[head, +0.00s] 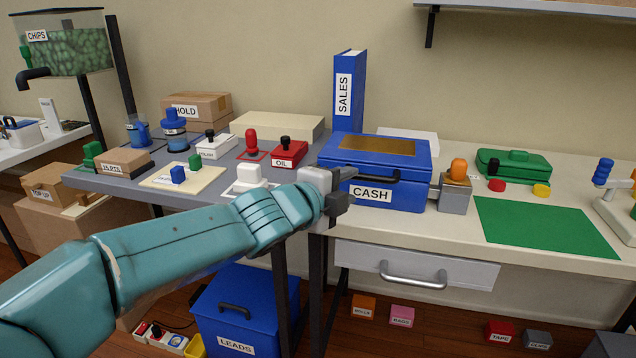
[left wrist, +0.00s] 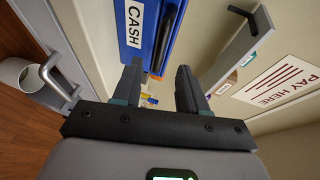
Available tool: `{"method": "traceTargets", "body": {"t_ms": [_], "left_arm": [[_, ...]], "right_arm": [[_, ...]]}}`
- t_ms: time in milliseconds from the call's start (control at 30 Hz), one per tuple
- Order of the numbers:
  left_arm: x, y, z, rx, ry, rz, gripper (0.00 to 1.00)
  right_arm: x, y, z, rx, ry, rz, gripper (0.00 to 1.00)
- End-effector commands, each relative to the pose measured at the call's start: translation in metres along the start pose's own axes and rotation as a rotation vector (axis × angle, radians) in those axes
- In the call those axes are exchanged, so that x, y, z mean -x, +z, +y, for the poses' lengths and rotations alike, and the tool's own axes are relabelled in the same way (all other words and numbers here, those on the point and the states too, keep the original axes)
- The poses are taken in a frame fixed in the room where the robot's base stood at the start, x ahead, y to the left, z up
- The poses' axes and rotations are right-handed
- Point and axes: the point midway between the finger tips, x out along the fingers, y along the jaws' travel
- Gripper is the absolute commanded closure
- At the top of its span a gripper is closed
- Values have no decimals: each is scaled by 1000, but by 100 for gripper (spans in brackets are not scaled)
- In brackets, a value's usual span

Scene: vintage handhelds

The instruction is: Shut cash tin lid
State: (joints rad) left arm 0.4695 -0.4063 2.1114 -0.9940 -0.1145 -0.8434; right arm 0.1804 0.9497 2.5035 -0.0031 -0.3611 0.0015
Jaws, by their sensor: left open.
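The blue cash tin (head: 405,198) stands on the cream counter, with a CASH label on its front. Its lid (head: 418,150) has a gold-brown panel and lies across the top; I cannot tell whether it is fully closed. A black handle (head: 378,177) runs along the upper front. My left gripper (head: 345,190) is in front of the tin's left end, with its fingers open and nothing seen between them. In the left wrist view, the gripper (left wrist: 157,78) shows parted fingers, with the tin (left wrist: 147,45) and its handle (left wrist: 172,30) beyond them. My right gripper is out of view.
A blue SALES binder (head: 349,95) stands behind the tin. A grey block with an orange knob (head: 458,180) is close on its right. A green mat (head: 545,228) lies farther right. A drawer (head: 415,268) is below the counter. Small switch boxes crowd the left table.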

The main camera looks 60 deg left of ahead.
Motion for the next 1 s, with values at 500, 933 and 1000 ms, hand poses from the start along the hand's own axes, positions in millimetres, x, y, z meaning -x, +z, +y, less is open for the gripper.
{"method": "traceTargets", "body": {"t_ms": [500, 933, 1000], "left_arm": [[96, 0, -2, -1, 0, -3, 58], [97, 0, 0, 0, 0, 0, 58], [97, 0, 0, 0, 0, 0, 58]], "right_arm": [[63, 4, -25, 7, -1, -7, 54], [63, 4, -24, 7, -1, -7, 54], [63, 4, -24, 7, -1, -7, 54]]}}
